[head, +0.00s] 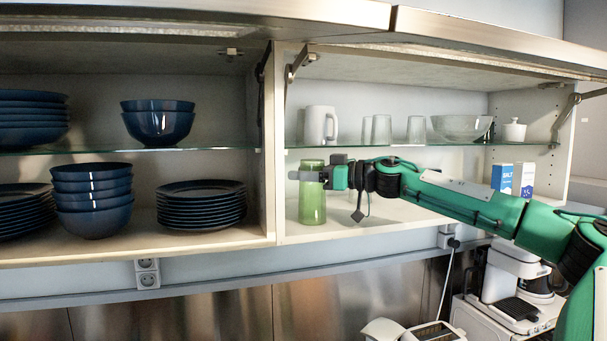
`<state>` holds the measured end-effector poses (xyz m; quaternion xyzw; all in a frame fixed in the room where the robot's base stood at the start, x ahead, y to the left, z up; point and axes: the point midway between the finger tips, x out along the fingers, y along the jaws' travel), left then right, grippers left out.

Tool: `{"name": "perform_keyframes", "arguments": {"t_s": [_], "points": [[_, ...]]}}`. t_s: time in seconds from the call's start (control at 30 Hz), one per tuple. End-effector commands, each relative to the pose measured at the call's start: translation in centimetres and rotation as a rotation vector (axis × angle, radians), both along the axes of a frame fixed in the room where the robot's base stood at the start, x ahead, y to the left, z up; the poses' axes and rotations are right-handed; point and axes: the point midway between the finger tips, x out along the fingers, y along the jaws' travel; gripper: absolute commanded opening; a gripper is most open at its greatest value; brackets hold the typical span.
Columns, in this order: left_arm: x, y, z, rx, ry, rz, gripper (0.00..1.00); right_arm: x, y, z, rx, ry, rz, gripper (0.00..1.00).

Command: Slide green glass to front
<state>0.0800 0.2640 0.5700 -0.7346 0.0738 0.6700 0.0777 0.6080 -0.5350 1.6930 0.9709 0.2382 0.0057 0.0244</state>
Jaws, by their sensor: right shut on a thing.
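The green glass (312,207) stands upright on the lower shelf of the right-hand cabinet, close to the divider on its left. My right gripper (313,176) reaches in from the right with its arm nearly level. It is shut on the green glass around its upper part. The gripper hides part of the glass just below its rim. My left gripper is not in view.
Above the glass a glass shelf (460,144) holds a white mug (320,125), clear glasses and a bowl. Salt boxes (503,178) stand at the lower right. The divider (268,170) is close on the left. Blue bowls (92,197) and plates fill the left cabinet.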

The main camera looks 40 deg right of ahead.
Motion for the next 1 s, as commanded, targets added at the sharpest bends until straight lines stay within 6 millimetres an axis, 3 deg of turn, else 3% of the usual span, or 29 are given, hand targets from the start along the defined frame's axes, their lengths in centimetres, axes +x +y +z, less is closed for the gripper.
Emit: {"name": "perform_keyframes", "arguments": {"t_s": [0.4,0.43,0.53,1.0], "points": [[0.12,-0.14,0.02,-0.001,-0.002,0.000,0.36,-0.04,-0.12,0.12,0.000,-0.002,0.000,0.23],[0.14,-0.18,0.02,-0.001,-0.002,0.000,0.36,-0.04,-0.12,0.12,0.000,-0.002,0.000,0.59],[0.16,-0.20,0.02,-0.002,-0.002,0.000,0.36,-0.03,-0.12,0.10,0.000,-0.001,0.000,0.79],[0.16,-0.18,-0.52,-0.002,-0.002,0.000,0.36,-0.48,-0.31,0.05,-0.002,-0.005,0.000,0.79]]}}
